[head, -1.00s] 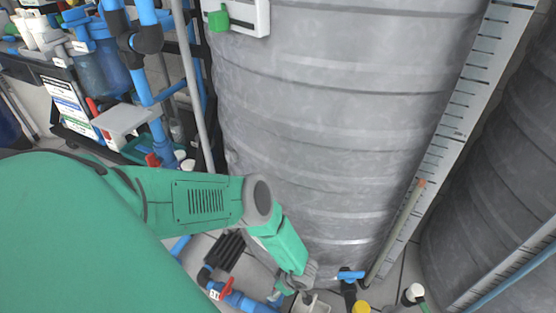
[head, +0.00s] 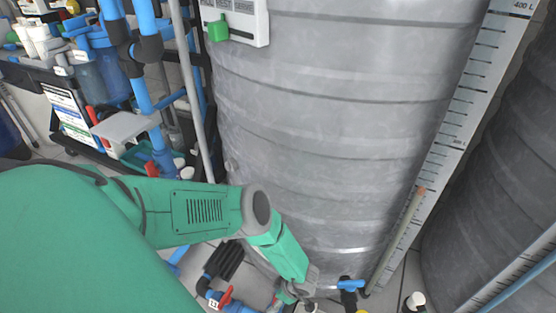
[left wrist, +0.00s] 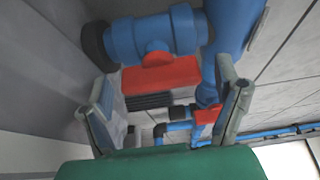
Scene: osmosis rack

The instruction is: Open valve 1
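A blue valve (left wrist: 155,38) with a red handle (left wrist: 160,75) shows at the top of the left wrist view. My left gripper (left wrist: 165,88) is open there, with its two grey fingers apart on either side of the red handle. The gap is empty, and I cannot tell whether a finger touches the handle. In the head view my left gripper (head: 300,290) is low, near the foot of the grey tank. A red-handled blue valve (head: 226,297) with a small white label lies to its left. I cannot tell which valve is number 1. My right gripper is not in view.
The large grey tank (head: 340,130) stands close behind my left arm. A blue-handled valve (head: 350,284) is at its foot. Blue pipes (head: 155,110) and a filter rack stand at the left. A second red handle (left wrist: 207,117) shows lower in the wrist view.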

